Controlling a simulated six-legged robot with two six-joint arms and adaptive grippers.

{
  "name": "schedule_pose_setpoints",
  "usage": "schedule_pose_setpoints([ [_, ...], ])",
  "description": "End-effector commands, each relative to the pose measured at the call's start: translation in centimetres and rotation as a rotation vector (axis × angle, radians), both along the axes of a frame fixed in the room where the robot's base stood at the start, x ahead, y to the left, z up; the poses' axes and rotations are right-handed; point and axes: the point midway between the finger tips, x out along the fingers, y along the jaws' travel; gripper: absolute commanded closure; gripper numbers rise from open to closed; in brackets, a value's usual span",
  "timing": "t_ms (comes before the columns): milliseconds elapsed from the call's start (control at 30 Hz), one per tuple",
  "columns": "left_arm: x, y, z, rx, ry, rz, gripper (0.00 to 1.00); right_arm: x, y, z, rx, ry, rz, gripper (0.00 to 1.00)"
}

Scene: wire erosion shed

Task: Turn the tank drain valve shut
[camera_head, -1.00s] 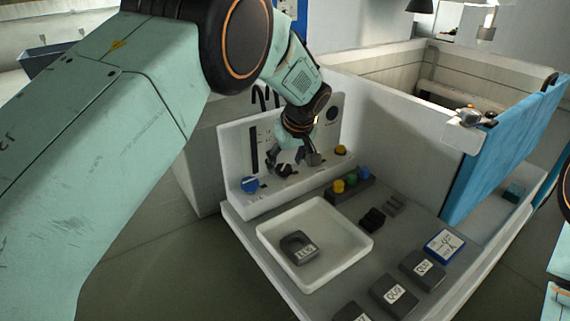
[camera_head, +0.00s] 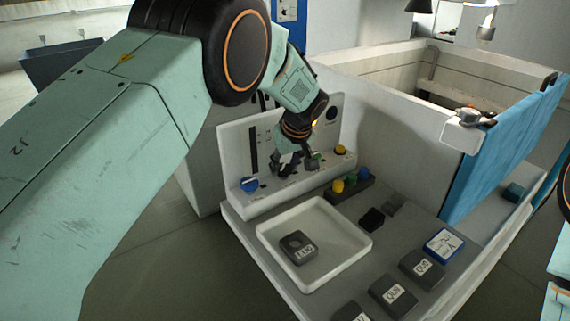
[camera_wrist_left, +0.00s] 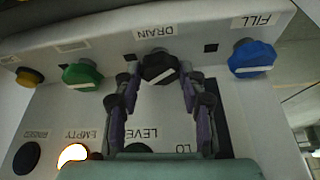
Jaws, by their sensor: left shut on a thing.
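The drain valve is a black knob with a white pointer bar (camera_wrist_left: 158,67), below the upside-down DRAIN label in the left wrist view. The bar lies slightly tilted across the knob. My left gripper (camera_wrist_left: 157,76) has one finger on each side of the knob and is shut on it. In the head view, my left gripper (camera_head: 291,165) is at the sloped white panel (camera_head: 236,150), and its fingers largely hide the knob. My right gripper is not in view.
A blue FILL knob (camera_wrist_left: 251,58) and a green knob (camera_wrist_left: 82,74) flank the drain knob closely. The EMPTY lamp (camera_wrist_left: 73,156) glows. A white tray (camera_head: 347,276) holding a grey block stands before the panel. Labelled blocks lie to its right.

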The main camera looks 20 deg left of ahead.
Motion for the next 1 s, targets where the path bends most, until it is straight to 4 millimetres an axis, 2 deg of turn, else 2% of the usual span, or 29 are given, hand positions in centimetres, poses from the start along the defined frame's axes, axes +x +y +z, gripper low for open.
schedule_pose_setpoints([
  [133,0.0,0.0,0.2,0.0,0.0,0.001,0.91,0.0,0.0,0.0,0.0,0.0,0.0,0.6],
  [467,0.0,0.0,0.3,0.0,-0.001,-0.072,0.91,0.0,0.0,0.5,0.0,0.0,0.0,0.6],
  [667,-0.1,0.2,0.5,0.001,-0.002,-0.207,0.91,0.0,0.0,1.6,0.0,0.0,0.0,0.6],
  [1000,-0.2,0.4,0.6,0.0,-0.004,-0.466,0.91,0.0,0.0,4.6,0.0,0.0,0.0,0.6],
])
